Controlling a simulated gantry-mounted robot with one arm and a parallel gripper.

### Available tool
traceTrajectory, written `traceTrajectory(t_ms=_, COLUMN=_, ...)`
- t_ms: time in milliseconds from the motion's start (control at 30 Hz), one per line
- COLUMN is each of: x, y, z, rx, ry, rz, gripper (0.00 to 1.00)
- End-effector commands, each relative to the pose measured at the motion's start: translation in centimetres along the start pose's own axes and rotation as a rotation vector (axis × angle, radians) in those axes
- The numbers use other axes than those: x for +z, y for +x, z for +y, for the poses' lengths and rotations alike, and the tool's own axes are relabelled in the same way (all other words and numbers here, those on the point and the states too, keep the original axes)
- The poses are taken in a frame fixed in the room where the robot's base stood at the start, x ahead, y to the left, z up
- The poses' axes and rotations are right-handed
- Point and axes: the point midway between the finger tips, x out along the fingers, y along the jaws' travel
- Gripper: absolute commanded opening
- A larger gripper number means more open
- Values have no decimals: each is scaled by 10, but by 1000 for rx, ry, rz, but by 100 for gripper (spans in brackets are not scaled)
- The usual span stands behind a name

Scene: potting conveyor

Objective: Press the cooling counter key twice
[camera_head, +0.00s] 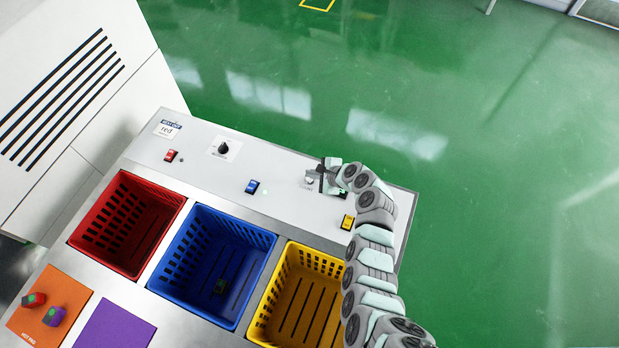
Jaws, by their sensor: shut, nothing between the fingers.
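My gripper (322,181) is shut and empty, over the right part of the grey control panel (285,170). Its fingertips are at or just above a small pale fitting (309,181), which could be the cooling counter key. I cannot tell whether they touch. A small dark patch with green, perhaps the counter's display (341,195), shows just right of the fingers, partly hidden by my gripper. No label or number can be read there.
Red (171,155), blue (252,186) and yellow (347,222) switches line the panel, with a black knob (224,148). Red (82,228), blue (160,270) and yellow (262,318) baskets sit in front. Red and purple pieces rest on an orange pad (62,287).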

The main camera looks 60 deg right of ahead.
Motion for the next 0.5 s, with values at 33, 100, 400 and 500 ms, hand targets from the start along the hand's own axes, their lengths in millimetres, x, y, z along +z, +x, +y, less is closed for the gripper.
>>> traceTrajectory(t_ms=33, x=0, y=0, z=0, rx=0, ry=0, rz=0, gripper=0)
traceTrajectory(t_ms=100, x=0, y=0, z=0, rx=0, ry=0, rz=0, gripper=0)
traceTrajectory(t_ms=400, x=-1, y=2, z=1, rx=1, ry=0, rz=0, gripper=0)
traceTrajectory(t_ms=500, x=-3, y=4, z=3, rx=1, ry=-1, rz=0, gripper=0)
